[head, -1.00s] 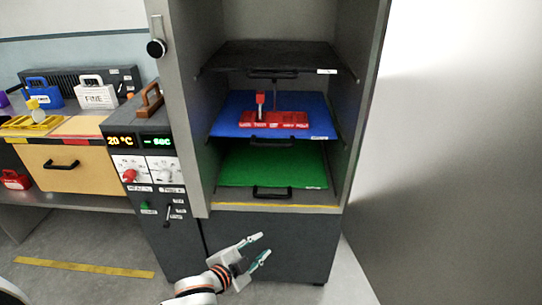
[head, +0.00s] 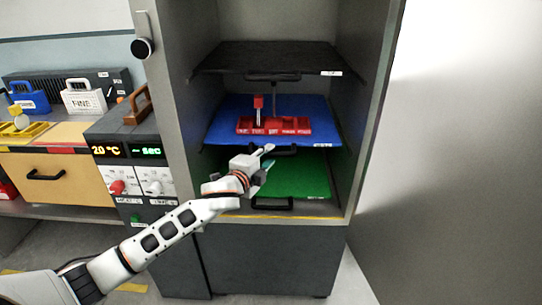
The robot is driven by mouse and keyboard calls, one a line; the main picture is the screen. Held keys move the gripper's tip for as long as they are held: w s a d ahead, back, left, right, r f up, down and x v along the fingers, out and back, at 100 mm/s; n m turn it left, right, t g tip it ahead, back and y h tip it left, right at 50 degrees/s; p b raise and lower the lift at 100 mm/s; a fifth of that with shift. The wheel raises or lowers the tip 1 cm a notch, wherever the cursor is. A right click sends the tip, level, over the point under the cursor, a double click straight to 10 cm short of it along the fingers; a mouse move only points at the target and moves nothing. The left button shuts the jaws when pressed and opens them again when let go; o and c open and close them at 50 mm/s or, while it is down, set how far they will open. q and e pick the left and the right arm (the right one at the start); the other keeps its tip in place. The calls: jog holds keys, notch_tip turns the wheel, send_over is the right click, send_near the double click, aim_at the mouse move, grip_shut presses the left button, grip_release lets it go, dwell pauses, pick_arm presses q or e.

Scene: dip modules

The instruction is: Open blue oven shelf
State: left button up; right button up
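The blue oven shelf (head: 230,112) is the middle one of three shelves inside the open grey cabinet in the head view. A red rack (head: 274,126) with an upright red-topped piece stands on it. A dark handle (head: 288,151) shows at its front edge, partly hidden by my gripper. My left gripper (head: 267,157) is open, with its fingertips close to the left part of that handle. I cannot tell whether they touch it. My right gripper is not in view.
A black shelf (head: 225,58) is above and a green shelf (head: 310,177) with its own handle (head: 272,204) is below. The cabinet side wall (head: 172,110) is left of my gripper. A control panel (head: 140,168) and a wooden drawer (head: 60,175) stand further left.

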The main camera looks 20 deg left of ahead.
pick_arm(q)
jog(key=shift+x, duration=1)
jog(key=shift+w, duration=0.15)
grip_shut()
jog(key=shift+d, duration=0.1)
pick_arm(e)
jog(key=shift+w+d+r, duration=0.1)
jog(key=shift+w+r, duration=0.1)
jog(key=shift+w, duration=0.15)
